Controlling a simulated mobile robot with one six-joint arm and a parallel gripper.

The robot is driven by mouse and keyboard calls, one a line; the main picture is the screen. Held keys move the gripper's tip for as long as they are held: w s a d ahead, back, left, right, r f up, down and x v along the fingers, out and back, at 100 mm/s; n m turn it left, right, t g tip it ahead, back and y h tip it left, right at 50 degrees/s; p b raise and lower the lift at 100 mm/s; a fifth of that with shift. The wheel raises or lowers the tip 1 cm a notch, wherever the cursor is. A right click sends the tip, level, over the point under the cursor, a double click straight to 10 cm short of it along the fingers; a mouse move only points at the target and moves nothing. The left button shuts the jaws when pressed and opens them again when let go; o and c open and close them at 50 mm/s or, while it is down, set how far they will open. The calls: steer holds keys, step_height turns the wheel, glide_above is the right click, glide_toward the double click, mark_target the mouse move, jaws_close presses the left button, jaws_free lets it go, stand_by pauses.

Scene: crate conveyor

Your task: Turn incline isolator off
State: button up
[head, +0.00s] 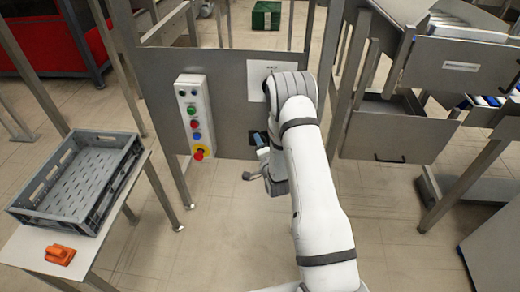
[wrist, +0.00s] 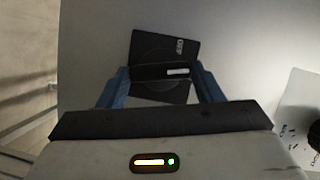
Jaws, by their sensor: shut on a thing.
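The incline isolator is a dark square plate (wrist: 182,48) on a grey panel, with a black bar handle (wrist: 150,72) across it. The handle lies crosswise in the wrist view, with a white mark near its right end. The label at the plate's top is too small to read surely. My gripper (wrist: 162,80) has its two blue fingers at either end of the handle and is shut on it. In the head view my gripper (head: 263,160) is at the panel, and my arm hides part of the isolator (head: 258,138).
A control box (head: 195,115) with several coloured buttons and a red-and-yellow stop button is left of the isolator. A grey crate (head: 120,190) and an orange object (head: 60,254) are on a table at left. A white plate with a black knob (wrist: 314,140) is at the wrist view's right.

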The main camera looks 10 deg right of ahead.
steer(key=shift+w+a+r+n+g+h+b, duration=0.15)
steer(key=shift+n+g+h+b, duration=0.6)
steer(key=shift+n+b, duration=0.7)
steer(key=shift+s+a+r+n+g+h+b, duration=0.15)
steer(key=shift+n+g+h+b, duration=0.65)
steer(key=shift+n, duration=1.3)
steer(key=shift+w+a+r+n+g+h+b, duration=0.15)
steer(key=shift+n+g+h+b, duration=0.3)
steer(key=shift+n+h+b, duration=1)
steer(key=shift+f+n+y, duration=0.1)
steer(key=shift+n+y, duration=0.2)
steer(key=shift+n, duration=0.1)
steer(key=o, duration=1)
steer(key=p+v, duration=0.1)
steer(key=v, duration=0.7)
steer(key=shift+f, duration=0.1)
